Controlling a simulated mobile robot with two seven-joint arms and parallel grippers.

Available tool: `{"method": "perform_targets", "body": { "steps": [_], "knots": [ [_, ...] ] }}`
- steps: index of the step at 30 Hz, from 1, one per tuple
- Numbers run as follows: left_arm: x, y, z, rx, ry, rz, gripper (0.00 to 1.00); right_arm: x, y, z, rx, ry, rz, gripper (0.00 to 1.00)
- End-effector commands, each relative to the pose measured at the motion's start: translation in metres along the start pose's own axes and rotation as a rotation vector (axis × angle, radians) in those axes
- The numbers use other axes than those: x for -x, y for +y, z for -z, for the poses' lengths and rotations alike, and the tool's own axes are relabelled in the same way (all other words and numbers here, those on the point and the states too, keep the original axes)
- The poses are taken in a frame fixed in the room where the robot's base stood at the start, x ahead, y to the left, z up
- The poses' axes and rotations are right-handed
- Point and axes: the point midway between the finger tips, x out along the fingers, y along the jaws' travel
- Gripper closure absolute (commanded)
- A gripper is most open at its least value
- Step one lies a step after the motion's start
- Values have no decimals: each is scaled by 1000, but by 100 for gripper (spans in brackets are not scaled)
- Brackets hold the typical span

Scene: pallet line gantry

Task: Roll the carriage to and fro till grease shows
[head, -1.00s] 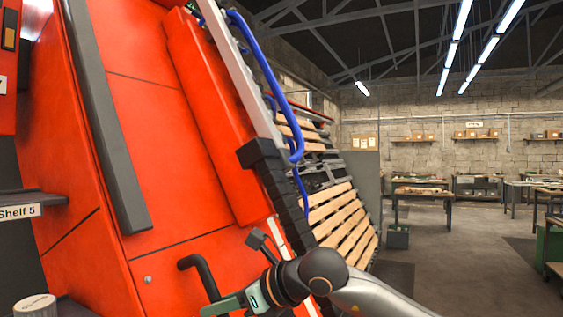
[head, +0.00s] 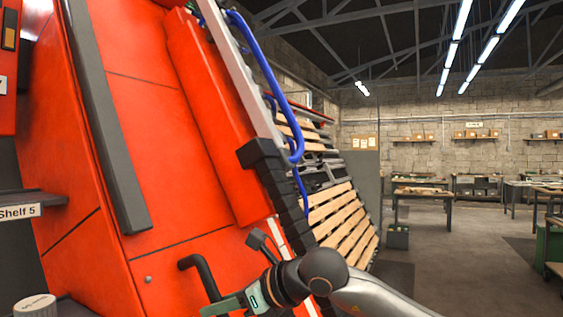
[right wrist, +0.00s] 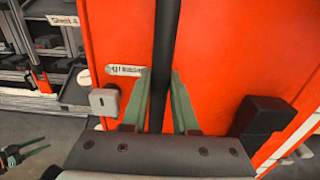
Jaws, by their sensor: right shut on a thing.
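A large orange-red machine body (head: 175,150) fills the left of the head view, appearing tilted. A pale rail (head: 238,70) and black ribbed bellows (head: 290,205) run along its right edge. I cannot tell which part is the carriage, and I see no clear grease. A black bent handle (head: 204,275) stands out low on the red face. My right gripper (head: 222,306) is at the handle's lower end. In the right wrist view its green fingers (right wrist: 161,72) are shut on the black bar (right wrist: 165,45). A green-fingered gripper, apparently my left (right wrist: 24,151), shows at the lower left.
A grey shelf labelled Shelf 5 (head: 30,204) juts out at the left, with a pale round container (head: 36,306) below it. A slatted wooden stack (head: 343,222) stands behind the rail. Workbenches (head: 420,192) line the back; the floor at right is mostly open.

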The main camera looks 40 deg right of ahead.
Motion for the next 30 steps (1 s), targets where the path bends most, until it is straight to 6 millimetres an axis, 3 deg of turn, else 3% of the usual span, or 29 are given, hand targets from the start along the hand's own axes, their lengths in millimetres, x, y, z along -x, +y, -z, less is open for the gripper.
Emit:
{"method": "perform_targets", "body": {
  "steps": [16,30],
  "knots": [
    [0,0,0,0,0,0,50,0,-2,0,0,0,1,100],
    [-1,0,-1,0,-1,0,50,2,-32,-2,-2,-3,16,100]
  ]
}}
